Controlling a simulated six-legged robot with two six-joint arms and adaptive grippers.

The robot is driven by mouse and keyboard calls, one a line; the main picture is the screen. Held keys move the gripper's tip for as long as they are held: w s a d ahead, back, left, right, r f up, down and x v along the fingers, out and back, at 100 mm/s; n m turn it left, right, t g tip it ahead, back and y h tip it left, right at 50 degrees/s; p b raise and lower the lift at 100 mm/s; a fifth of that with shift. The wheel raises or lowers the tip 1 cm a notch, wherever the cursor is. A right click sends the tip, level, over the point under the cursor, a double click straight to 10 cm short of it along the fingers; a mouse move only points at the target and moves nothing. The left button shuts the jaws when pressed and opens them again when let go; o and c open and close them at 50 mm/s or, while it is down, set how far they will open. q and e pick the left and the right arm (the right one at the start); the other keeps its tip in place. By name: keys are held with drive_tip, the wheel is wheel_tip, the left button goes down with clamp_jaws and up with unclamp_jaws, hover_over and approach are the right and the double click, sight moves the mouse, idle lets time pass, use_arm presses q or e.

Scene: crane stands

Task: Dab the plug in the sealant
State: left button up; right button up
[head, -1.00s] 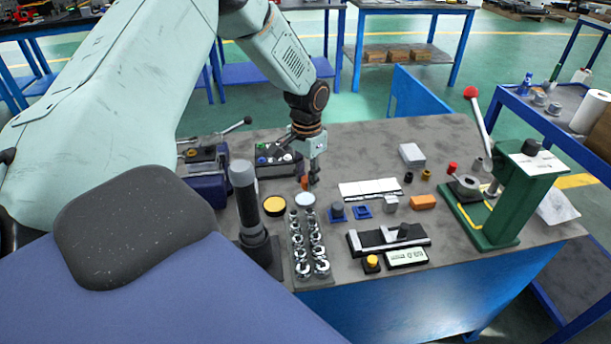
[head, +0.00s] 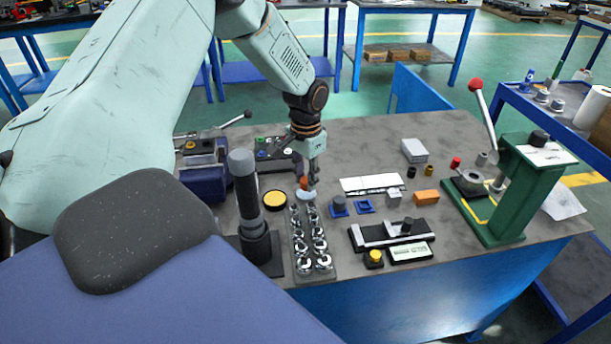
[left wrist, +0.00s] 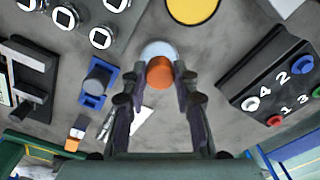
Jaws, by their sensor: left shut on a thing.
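The plug (head: 304,184) is a small orange-brown piece between the fingertips of my left gripper (head: 313,184), which is shut on it. In the left wrist view the plug (left wrist: 160,72) shows between the two dark fingers (left wrist: 156,90). The sealant appears to be the shallow pale blue-white round dish (head: 307,195) on the table. The plug is at this dish, overlapping its far edge in the head view. In the left wrist view the dish (left wrist: 158,48) is partly hidden behind the plug. I cannot tell whether they touch. My right gripper is not in view.
A yellow round dish (head: 274,199) lies to the left. A rack of shiny sockets (head: 312,262) stands directly in front, and a dark upright cylinder (head: 247,195) at left. A numbered black box (left wrist: 285,85) is close by. Blue holders (head: 340,207) sit to the right.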

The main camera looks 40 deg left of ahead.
use_arm(q)
drive_tip(key=shift+d, duration=0.1)
drive_tip(key=shift+s, duration=0.15)
drive_tip(key=shift+f, duration=0.3)
drive_tip(key=shift+f, duration=0.1)
drive_tip(key=shift+f, duration=0.1)
idle(0.3)
idle(2.1)
wheel_tip(320, 180, up, 7)
drive_tip(key=p, duration=0.8)
idle(0.3)
